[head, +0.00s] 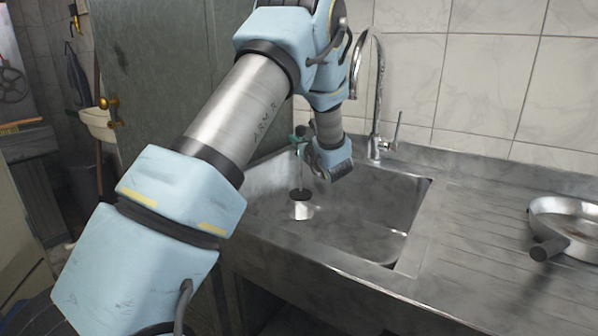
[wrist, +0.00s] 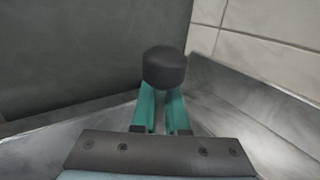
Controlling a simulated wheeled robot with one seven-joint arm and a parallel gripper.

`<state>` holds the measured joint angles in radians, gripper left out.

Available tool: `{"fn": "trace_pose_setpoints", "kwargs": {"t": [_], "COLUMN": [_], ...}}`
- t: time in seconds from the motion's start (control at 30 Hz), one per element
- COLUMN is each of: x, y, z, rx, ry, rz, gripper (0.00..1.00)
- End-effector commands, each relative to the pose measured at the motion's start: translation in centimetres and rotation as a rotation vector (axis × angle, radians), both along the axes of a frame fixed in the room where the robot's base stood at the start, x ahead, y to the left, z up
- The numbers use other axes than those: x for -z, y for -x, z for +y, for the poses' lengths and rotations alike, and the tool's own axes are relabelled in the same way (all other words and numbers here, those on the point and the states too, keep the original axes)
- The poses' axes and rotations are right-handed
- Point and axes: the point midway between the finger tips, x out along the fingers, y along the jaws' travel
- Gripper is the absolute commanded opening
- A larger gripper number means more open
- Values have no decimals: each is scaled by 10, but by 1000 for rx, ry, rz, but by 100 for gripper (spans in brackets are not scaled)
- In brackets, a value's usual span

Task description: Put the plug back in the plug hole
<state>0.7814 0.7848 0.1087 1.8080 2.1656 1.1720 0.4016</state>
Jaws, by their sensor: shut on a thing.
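My gripper (head: 303,141) is over the left part of the sink, its teal fingers (wrist: 162,108) shut on a dark knob (wrist: 164,67). The knob appears to be the top of the plug. A bright round metal patch (head: 302,211) shows just below that end. I cannot tell whether it is the plug hole or part of the plug, nor whether they touch. The wrist view does not show the plug's lower end.
A tall curved tap (head: 378,95) with a lever stands behind the sink. A pan (head: 568,222) rests on the ribbed drainboard (head: 480,230) to the right. A tiled wall (head: 490,70) is behind, and a dark green panel (head: 165,70) is on the left.

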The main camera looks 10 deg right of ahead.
Motion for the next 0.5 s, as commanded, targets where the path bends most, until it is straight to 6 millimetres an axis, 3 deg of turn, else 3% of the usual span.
{"fn": "trace_pose_setpoints", "kwargs": {"t": [0.5], "x": [57], "y": [0], "z": [1], "rx": [-1], "ry": [0], "rz": [0], "gripper": [0]}}
